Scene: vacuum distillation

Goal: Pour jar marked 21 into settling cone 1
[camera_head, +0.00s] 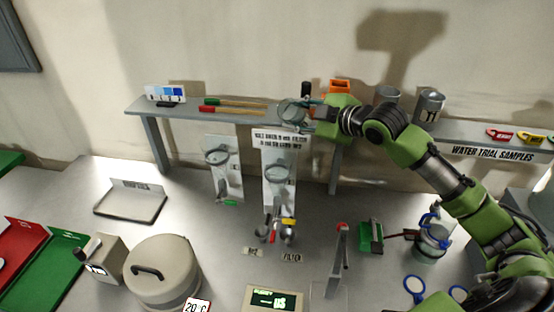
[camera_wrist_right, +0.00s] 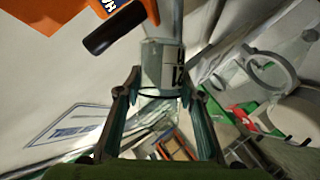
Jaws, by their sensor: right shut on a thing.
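My right gripper (camera_head: 308,113) is shut on a clear glass jar (camera_head: 291,111), held over the back shelf's front edge, above the stands. In the right wrist view the jar (camera_wrist_right: 162,65) sits between the fingertips of my gripper (camera_wrist_right: 160,95), and its label shows digits that look like 21, turned. Its tilt and contents are hard to tell. Two upright white stands with ring-held glass stand below: a left one (camera_head: 223,180) and a right one (camera_head: 279,190). Which is settling cone 1 I cannot read. My left gripper is not in view.
The back shelf (camera_head: 180,108) carries pens, a blue colour card and, at right, a metal-grey jar marked 11 (camera_head: 430,104). The bench holds a lidded round pot (camera_head: 162,275), a display (camera_head: 275,298), a tray (camera_head: 130,203) and a blue-handled glass vessel (camera_head: 430,245).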

